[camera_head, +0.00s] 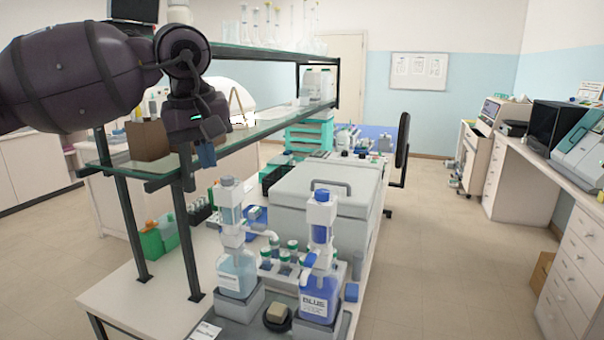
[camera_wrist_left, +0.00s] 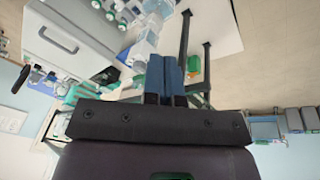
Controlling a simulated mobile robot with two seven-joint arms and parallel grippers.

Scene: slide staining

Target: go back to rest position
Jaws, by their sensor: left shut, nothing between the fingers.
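My left gripper (camera_head: 207,156) hangs from my dark arm at the upper left of the head view, in front of the glass shelf rack. Its blue fingers point down and are shut with nothing between them. The left wrist view shows the same blue fingers (camera_wrist_left: 172,75) side by side, pressed together. My right gripper is in neither view.
Floor at right is free.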

